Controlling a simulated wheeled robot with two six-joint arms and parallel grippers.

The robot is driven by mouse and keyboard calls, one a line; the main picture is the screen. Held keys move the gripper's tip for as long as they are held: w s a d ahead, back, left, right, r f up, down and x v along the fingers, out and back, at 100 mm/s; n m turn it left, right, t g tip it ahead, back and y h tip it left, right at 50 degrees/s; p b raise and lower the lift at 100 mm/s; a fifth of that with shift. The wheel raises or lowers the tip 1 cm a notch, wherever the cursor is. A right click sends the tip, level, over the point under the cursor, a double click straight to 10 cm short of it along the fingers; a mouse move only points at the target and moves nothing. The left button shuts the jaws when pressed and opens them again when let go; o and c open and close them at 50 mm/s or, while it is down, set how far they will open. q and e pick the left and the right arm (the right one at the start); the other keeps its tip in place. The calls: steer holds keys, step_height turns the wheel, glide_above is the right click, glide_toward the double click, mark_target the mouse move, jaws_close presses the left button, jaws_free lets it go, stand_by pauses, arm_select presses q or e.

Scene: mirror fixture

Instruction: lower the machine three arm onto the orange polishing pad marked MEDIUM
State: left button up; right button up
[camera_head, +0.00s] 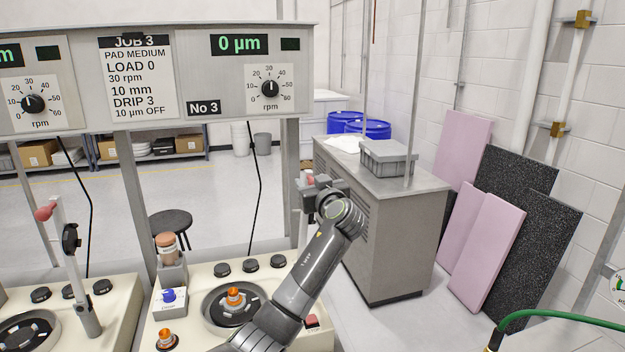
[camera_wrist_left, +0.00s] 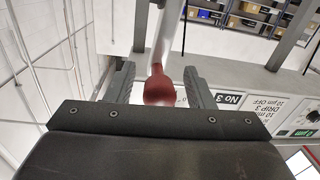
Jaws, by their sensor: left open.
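My left gripper (camera_head: 318,186) is raised to the right of machine three, whose panel reads No 3 (camera_head: 204,108). In the left wrist view its two fingers (camera_wrist_left: 160,85) stand apart, with the red knob (camera_wrist_left: 159,87) of a metal arm (camera_wrist_left: 169,35) between them. Gaps show beside the knob. In the head view the knob is a small reddish spot, and my forearm and gripper hide most of that arm. A small orange piece (camera_head: 235,295) sits on the dark round plate (camera_head: 212,305); no MEDIUM marking is readable on it. My right gripper is out of view.
Another orange piece (camera_head: 165,336) stands at the machine's front left. A neighbouring machine's raised arm with a red knob (camera_head: 45,212) is at left. A grey cabinet (camera_head: 385,220) and leaning pink and black boards (camera_head: 487,250) are at right. A green hose (camera_head: 550,314) crosses lower right.

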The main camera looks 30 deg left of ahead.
arm_select(q)
jaws_close()
stand_by(0.4)
steer(key=shift+a, duration=0.1)
